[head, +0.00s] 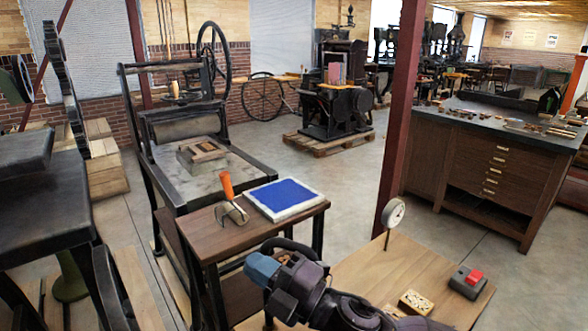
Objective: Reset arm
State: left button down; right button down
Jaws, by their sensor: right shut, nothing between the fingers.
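My right arm comes in from the bottom right. Its gripper (261,268), with blue-grey fingertips, is shut and empty in front of the small wooden table (240,235). My left gripper is not in view. On that table lie a white-edged block with a blue top (286,196) and a tool with an orange handle (227,186). A hand press (180,130) with a large wheel stands behind the table, with a small framed block (203,151) on its bed.
A wooden worktop (372,265) at the lower right bears a dial gauge (394,212), a box with a red top (467,282) and a small light block (415,302). A red post (398,120) rises behind it. A drawer cabinet (480,170) stands right. Floor between is clear.

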jog(key=w+d+f+m+t+h, duration=0.3)
jog(key=d+f+m+t+h, duration=0.3)
jog(key=d+f+m+h, duration=1)
jog(key=s+d+f+m+g+h, duration=0.3)
jog(key=s+d+f+m, duration=0.8)
jog(key=s+d+f, duration=0.6)
jog(key=shift+s+d+f+m+g, duration=0.15)
jog(key=shift+s+f+m+g, duration=0.2)
jog(key=shift+s+g, duration=0.55)
